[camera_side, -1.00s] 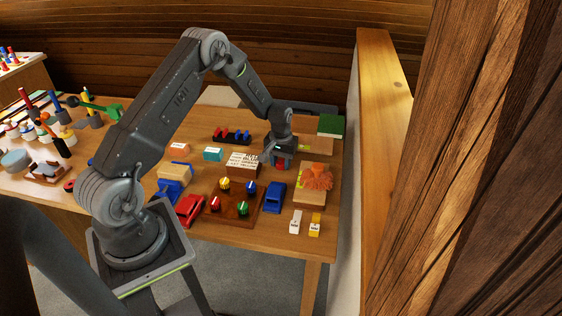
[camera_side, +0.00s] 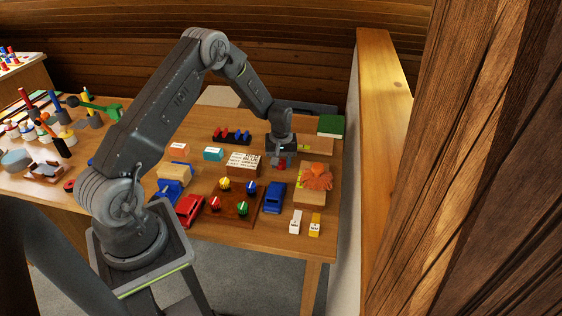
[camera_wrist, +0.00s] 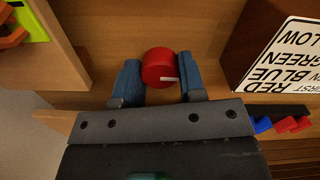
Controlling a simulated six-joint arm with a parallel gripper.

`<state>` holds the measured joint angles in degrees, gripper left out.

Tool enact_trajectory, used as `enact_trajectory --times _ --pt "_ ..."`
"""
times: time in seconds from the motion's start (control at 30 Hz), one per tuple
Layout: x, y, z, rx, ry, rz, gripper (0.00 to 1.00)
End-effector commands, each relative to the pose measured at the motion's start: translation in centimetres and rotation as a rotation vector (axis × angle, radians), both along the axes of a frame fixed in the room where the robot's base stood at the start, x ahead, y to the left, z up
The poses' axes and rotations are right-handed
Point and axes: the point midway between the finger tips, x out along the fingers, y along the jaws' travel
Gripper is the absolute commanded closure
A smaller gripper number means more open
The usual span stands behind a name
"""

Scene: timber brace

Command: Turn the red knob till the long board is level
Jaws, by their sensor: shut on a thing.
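The red knob (camera_wrist: 158,66) is round with a white mark pointing right in the wrist view. It also shows as a small red spot under my gripper in the side view (camera_side: 281,166). My gripper (camera_wrist: 160,80) has its two blue-grey fingers on either side of the knob and is shut on it. In the side view my gripper (camera_side: 281,160) points down at the knob near the table's right part. I cannot tell which timber is the long board, nor whether it is level.
A sign block with colour words (camera_side: 243,164) stands left of the knob. A wooden block with an orange tangle (camera_side: 316,177) is at its front right. A blue toy car (camera_side: 274,198) and a board with several coloured knobs (camera_side: 236,204) lie nearer the front.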

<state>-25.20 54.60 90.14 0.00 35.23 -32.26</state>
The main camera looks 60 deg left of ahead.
Motion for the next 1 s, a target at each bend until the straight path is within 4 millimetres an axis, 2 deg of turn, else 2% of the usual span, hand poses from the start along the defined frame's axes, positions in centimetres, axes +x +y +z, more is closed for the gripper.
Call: enact_trajectory --times 0.13,0.17,0.43,0.77,0.87,1.0 --pt "-0.1 -0.1 -0.1 -0.002 0.002 -0.001 0.87" --pt "-0.1 -0.1 -0.1 -0.002 0.002 -0.001 0.62" --pt "0.0 -0.1 -0.1 -0.001 0.002 -0.002 0.37" --pt "0.0 0.0 0.6 0.0 -0.001 -0.002 0.37" --pt "0.1 0.0 2.0 0.001 -0.002 -0.002 0.37" --pt "0.1 0.0 5.0 0.002 -0.005 -0.002 0.37"
